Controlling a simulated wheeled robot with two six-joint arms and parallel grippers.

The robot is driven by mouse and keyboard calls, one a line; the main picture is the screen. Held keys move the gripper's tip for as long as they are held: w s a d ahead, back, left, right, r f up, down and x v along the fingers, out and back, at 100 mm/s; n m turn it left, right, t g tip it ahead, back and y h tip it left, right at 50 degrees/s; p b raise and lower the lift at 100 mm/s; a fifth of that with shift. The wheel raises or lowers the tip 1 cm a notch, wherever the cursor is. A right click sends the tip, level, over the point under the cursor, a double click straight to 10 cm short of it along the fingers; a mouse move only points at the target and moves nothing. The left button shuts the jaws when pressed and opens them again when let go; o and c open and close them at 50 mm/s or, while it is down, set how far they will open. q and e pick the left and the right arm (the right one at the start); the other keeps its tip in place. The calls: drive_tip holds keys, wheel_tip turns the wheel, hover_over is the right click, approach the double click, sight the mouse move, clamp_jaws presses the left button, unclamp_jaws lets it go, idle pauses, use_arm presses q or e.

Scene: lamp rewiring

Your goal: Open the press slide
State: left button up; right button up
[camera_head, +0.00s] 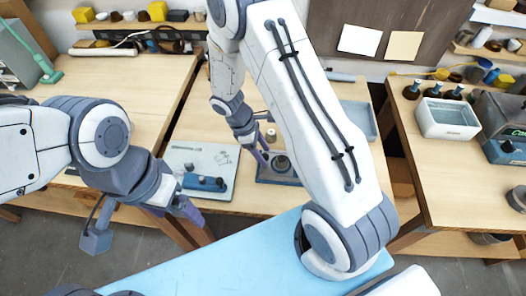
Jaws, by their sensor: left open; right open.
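I cannot tell for sure which part is the press slide. A small dark blue fixture (279,166) with a round dark part on top sits on the middle table. A blue block-shaped device (204,183) lies on a pale board (217,160) to its left. My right gripper (262,157) is open and points down at the left side of the dark blue fixture; whether it touches is too small to tell. My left gripper (180,212) is open and empty, in front of the pale board near the table's front edge. My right arm hides part of the middle table.
A white bin (447,119) and a grey-blue machine (504,127) stand on the right table, with dark bottles (412,89) behind. A grey tray (360,119) lies right of my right arm. The left table (120,95) is largely clear. Shelves hold yellow boxes (157,11).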

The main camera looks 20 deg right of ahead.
drive_tip(key=b+v, duration=0.1)
drive_tip(key=v, duration=0.9)
drive_tip(key=shift+r+b, duration=0.2)
drive_tip(key=shift+b, duration=0.15)
drive_tip(key=shift+a, duration=0.15)
drive_tip(key=s+a+r+m+t+y, duration=0.1)
drive_tip(key=s+a+r, duration=0.3)
drive_tip(key=s, duration=0.6)
drive_tip(key=s+a+r+m+t+y+b, duration=0.1)
drive_tip(key=s+a+r+m+y, duration=0.2)
drive_tip(key=s+a, duration=0.4)
drive_tip(key=s+r, duration=0.1)
drive_tip(key=s, duration=0.3)
drive_tip(key=shift+a+r+m+y, duration=0.2)
drive_tip(key=shift+a+m+y, duration=0.15)
drive_tip(key=shift+m+y, duration=0.05)
